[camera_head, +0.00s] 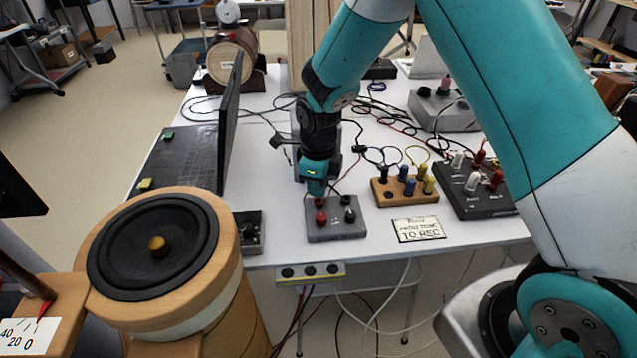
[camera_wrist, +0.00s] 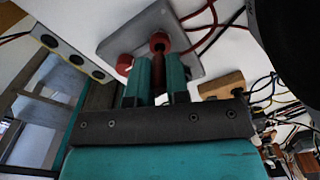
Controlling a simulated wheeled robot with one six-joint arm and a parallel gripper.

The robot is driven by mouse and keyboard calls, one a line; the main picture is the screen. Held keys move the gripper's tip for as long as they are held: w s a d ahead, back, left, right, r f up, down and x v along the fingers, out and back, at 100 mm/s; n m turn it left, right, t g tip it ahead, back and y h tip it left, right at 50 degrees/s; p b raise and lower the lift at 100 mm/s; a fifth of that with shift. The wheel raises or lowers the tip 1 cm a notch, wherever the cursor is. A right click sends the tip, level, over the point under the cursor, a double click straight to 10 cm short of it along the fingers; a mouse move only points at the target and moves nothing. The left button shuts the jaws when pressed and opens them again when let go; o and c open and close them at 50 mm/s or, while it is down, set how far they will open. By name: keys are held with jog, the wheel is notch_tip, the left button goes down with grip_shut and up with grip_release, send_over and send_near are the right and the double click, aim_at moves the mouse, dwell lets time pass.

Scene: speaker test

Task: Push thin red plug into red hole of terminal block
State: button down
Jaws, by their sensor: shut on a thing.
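The grey terminal block (camera_head: 336,232) sits near the table's front edge, with red and black terminals on top. A red terminal (camera_head: 321,217) shows at its front left, and in the wrist view (camera_wrist: 124,64). My gripper (camera_head: 317,191) points down over the block's rear left. In the wrist view my gripper (camera_wrist: 159,65) is shut on the thin red plug (camera_wrist: 158,76), whose dark red body shows between the teal fingers. A round red part (camera_wrist: 160,42) shows at the plug's far end. I cannot tell whether the plug is inside a hole.
A wooden block with colored plugs (camera_head: 404,197) and a black box with plugs (camera_head: 490,203) stand to the right. A paper sign (camera_head: 418,229) lies in front. A laptop (camera_head: 180,160) and a round speaker (camera_head: 153,243) are left. Loose cables cover the back.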

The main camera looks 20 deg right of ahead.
jog(key=shift+f+b, duration=0.55)
jog(key=shift+f, duration=0.35)
jog(key=c, duration=1)
grip_release()
jog(key=shift+r, duration=0.2)
jog(key=shift+r+p, duration=3.2)
jog(key=shift+r, duration=0.45)
